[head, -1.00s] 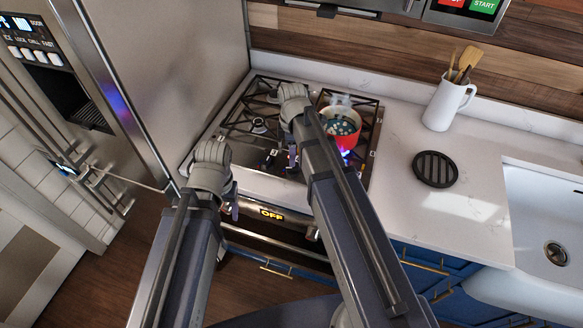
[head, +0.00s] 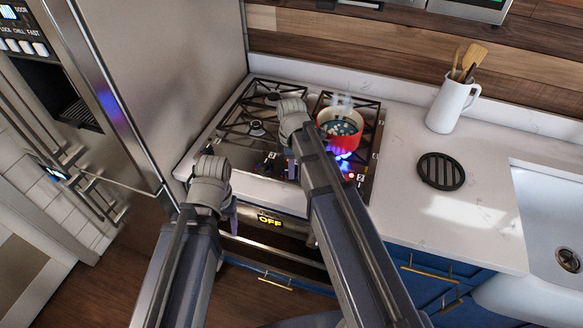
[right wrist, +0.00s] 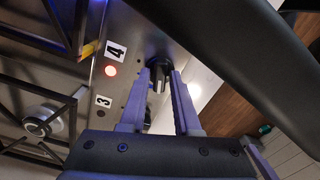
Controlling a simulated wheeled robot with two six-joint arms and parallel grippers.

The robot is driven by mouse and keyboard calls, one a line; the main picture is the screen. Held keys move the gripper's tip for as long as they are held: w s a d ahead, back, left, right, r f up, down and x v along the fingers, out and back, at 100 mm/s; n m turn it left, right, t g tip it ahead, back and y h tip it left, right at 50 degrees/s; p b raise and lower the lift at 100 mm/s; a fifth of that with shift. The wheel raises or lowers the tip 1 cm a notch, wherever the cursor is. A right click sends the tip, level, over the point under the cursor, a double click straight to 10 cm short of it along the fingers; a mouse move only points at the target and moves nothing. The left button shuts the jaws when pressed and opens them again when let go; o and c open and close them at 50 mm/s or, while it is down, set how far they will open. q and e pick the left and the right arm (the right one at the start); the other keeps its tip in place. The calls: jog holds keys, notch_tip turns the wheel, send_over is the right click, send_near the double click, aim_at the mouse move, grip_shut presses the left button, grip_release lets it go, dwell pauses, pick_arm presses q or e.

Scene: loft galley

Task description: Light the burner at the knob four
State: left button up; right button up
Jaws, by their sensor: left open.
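In the head view blue flames (head: 342,155) burn at the front right of the cooktop (head: 232,168). My left gripper (head: 233,220) is open and empty before the cooktop's front, its fingers partly hidden by its wrist.
A steaming red pot (head: 347,139) stands at the back right, close to the flames. The oven display (head: 270,221) reads OFF. A black trivet (head: 441,171) and a white utensil jug (head: 452,105) stand on the right counter. A steel fridge (head: 165,80) bounds the left.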

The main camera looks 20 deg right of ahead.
grip_shut()
dwell(0.4)
jog(key=m, duration=0.4)
jog(key=shift+m, duration=2.6)
jog(key=shift+o, duration=1.8)
grip_release()
